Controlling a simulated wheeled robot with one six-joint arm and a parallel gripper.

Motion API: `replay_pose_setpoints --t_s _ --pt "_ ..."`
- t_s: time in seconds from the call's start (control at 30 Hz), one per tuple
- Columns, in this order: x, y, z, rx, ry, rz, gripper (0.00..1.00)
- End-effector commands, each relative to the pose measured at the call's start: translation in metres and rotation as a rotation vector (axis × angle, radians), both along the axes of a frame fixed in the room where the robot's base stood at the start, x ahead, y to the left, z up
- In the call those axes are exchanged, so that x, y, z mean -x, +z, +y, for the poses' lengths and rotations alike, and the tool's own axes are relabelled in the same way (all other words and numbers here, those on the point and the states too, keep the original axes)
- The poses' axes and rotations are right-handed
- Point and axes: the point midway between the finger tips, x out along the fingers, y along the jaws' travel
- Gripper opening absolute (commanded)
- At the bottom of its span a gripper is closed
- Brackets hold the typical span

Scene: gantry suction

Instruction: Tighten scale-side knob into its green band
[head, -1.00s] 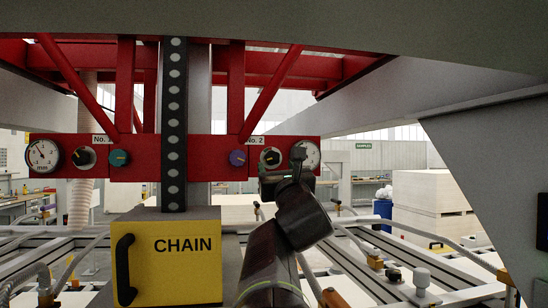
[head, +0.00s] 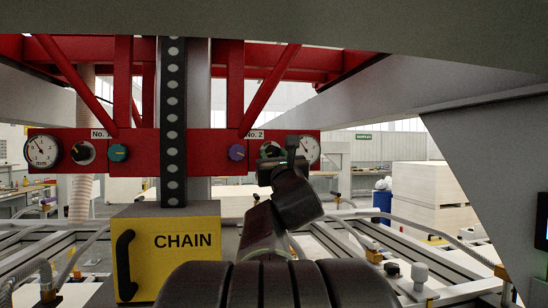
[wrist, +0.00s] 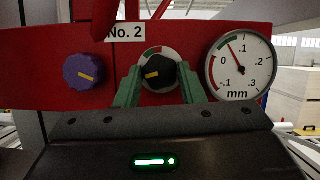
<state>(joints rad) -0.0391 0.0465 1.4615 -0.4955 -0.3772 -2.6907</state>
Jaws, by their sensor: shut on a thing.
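The scale-side knob (wrist: 157,76) is black with a yellow pointer aimed left and slightly down. In the head view my gripper (head: 278,170) largely covers the knob. The round mm gauge (wrist: 241,66) is to the right; its needle points up-left, between 0 and .1. It has a green arc at upper left and a red arc at lower left.
A purple knob (wrist: 84,71) with a yellow pointer is left of the black knob on the red beam (head: 200,150). A "No. 2" label (wrist: 124,32) is above. The No. 1 gauge (head: 42,151) is at far left. A yellow CHAIN box (head: 180,265) stands in front.

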Motion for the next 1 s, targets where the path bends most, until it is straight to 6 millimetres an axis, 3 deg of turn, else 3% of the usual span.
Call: replay_pose_setpoints --t_s 0.37,1.0 --pt "-0.0012 -0.0061 0.0009 -0.059 0.000 0.010 0.13" --pt "-0.0002 -0.0048 0.0040 -0.340 0.003 0.066 0.13"
